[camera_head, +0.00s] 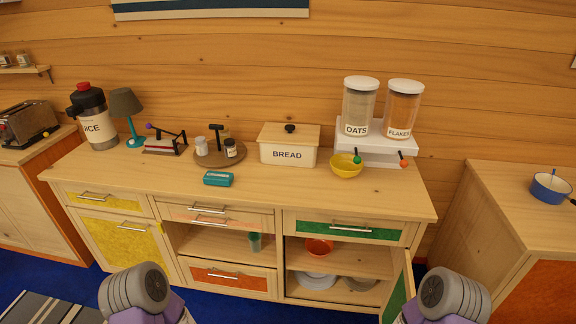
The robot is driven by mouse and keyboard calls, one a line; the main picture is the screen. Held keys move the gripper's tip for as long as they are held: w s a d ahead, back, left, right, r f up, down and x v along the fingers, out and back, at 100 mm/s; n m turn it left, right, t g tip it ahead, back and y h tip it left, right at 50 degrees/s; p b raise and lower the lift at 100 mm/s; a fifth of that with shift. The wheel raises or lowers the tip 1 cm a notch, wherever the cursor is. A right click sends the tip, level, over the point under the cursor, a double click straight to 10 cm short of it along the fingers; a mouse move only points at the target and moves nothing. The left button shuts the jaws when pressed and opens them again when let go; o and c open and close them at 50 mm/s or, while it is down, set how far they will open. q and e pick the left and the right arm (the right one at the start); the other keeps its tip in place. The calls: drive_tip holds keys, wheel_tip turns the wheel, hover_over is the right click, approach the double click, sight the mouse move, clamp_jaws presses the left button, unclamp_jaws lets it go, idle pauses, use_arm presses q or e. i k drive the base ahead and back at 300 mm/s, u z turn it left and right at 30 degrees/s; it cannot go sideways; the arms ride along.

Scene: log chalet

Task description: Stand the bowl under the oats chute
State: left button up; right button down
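A yellow bowl (344,168) stands upright on the counter at the front left foot of the white dispenser (376,150), below the oats jar (358,106) and beside its green knob (357,156). The knob partly overlaps the bowl's rim; the chute mouth itself cannot be made out. The flakes jar (403,108) with its orange knob (403,161) is to the right. An orange bowl (319,248) sits on the upper shelf of the open cupboard. Parts of both my arms show at the bottom edge, but neither gripper is in view.
The bread box (288,153) stands left of the yellow bowl, a teal box (218,178) near the counter's front. The cupboard door (401,290) stands open at right. Plates (318,279) lie on the lower shelf. The counter's right front is clear. A blue pan (550,187) stands on the right cabinet.

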sight(342, 164)
drive_tip(key=u, duration=1.2)
drive_tip(key=i, duration=0.95)
drive_tip(key=z, duration=0.7)
